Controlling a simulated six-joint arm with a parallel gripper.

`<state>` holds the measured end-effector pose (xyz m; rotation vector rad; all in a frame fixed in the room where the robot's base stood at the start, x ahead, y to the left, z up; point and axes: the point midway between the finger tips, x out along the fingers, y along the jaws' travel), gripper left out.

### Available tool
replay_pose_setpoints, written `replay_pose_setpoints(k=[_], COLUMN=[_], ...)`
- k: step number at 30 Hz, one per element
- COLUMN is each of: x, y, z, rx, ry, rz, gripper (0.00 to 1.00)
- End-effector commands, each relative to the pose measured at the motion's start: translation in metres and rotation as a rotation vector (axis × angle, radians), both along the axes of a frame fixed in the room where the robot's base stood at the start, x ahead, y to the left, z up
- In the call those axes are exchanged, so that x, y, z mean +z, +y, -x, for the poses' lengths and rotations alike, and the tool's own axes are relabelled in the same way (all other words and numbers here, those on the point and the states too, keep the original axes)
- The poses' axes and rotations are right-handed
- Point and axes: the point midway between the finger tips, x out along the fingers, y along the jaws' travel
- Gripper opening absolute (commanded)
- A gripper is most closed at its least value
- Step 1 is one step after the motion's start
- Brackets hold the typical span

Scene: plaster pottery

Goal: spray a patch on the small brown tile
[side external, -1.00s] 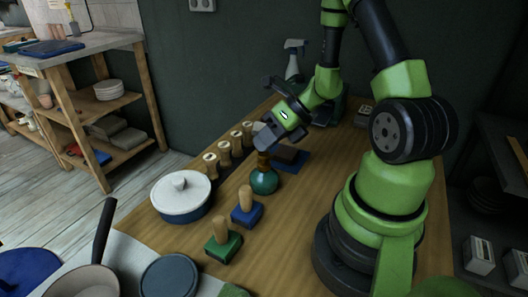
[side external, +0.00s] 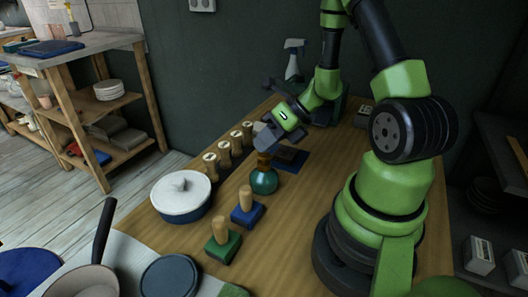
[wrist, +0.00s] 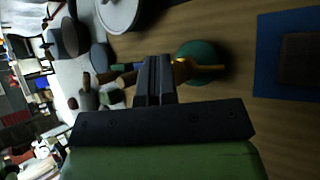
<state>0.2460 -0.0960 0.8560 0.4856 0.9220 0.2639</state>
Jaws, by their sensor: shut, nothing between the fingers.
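The small brown tile (side external: 291,155) lies on a blue mat (side external: 303,166) behind the green bottle. In the wrist view the tile (wrist: 300,60) and mat (wrist: 264,60) are at the right edge. A round green bottle with a brass top (side external: 264,181) stands upright in front of the mat. My gripper (side external: 264,137) is just above the brass top, fingers shut and empty. In the wrist view the shut fingers (wrist: 156,75) are close beside the brass nozzle (wrist: 186,70); I cannot tell whether they touch it.
Blue (side external: 247,213) and green (side external: 223,247) wooden-handled blocks stand nearer the front. A lidded white pot (side external: 181,195) and several wooden-handled stamps (side external: 223,152) line the left side. A trigger spray bottle (side external: 293,62) stands at the back. Bare table lies right of the green bottle.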

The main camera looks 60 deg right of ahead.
Motion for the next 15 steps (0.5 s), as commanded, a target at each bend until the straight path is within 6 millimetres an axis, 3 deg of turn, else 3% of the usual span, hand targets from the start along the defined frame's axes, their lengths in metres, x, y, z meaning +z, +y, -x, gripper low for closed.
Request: replay_pose_setpoints(k=[15], x=[0.0115], y=[0.0001], z=[0.0001], rx=[0.001], ry=[0.000], rz=[0.001], gripper=[0.00])
